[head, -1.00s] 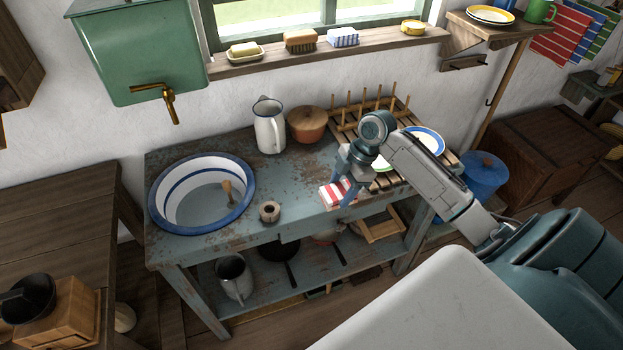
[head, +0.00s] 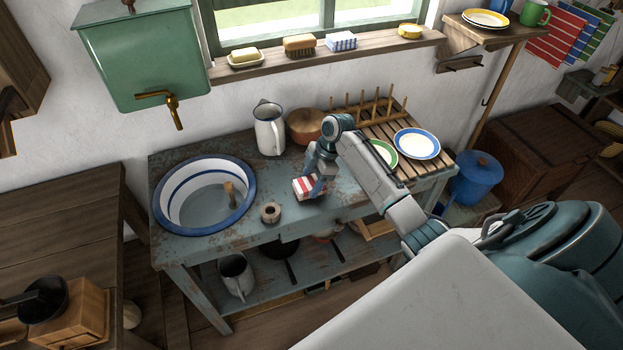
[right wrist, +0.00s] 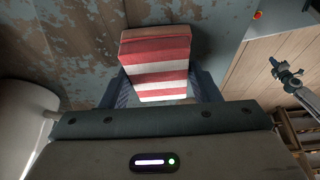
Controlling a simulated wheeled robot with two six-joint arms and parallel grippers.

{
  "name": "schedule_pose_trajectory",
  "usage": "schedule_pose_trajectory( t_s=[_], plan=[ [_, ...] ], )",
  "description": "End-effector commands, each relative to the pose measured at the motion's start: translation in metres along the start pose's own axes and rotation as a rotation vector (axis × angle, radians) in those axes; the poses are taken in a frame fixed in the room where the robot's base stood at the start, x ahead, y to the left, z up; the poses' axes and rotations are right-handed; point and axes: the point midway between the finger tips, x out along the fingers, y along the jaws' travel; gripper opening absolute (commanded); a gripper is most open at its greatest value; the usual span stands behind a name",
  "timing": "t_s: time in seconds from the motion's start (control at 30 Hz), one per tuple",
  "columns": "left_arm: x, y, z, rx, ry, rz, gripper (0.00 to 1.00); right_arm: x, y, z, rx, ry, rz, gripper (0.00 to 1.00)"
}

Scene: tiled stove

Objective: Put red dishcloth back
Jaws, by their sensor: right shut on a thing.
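The red dishcloth (head: 304,187) is a folded block with red and white stripes. My right gripper (head: 316,178) is shut on it over the front middle of the blue-grey worktable (head: 240,238). I cannot tell whether the cloth touches the tabletop. In the right wrist view the cloth (right wrist: 156,62) sits between the two fingers of my right gripper (right wrist: 160,92), its striped face toward the camera.
The windowsill (head: 380,52) holds soap, a brush, a blue-and-white folded cloth (head: 342,41) and a yellow tin. A white jug (head: 268,135), brown pot (head: 304,122), plate rack (head: 390,125) and inset basin (head: 205,195) crowd the worktable. Cloths (head: 556,35) hang at the upper right.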

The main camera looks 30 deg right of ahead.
Motion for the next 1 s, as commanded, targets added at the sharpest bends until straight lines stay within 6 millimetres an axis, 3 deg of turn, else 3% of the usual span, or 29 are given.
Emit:
schedule_pose_trajectory(
  t_s=[0.17,0.2,0.3,0.67,0.83,1.0],
  plan=[
    [0.002,0.001,0.0,0.0,0.0,0.001,0.0,0.002,0.0,0.001,0.0,0.0,0.0,0.38],
    [0.002,0.001,0.0,0.0,0.0,0.001,0.0,0.002,0.0,0.001,0.0,0.0,0.0,0.58],
    [0.001,0.001,0.0,0.0,0.0,0.001,0.0,0.002,0.0,0.001,0.0,0.0,0.0,0.78],
    [0.002,0.001,0.0,0.0,0.0,0.001,0.0,-0.002,0.0,0.001,0.0,0.0,0.001,0.78],
    [0.011,0.002,0.001,0.0,0.0,0.001,0.0,-0.025,0.0,0.002,-0.002,-0.003,0.003,0.78],
    [0.022,0.002,0.002,0.0,0.0,0.001,0.0,-0.063,0.001,0.003,-0.001,-0.003,0.005,0.78]
  ],
)
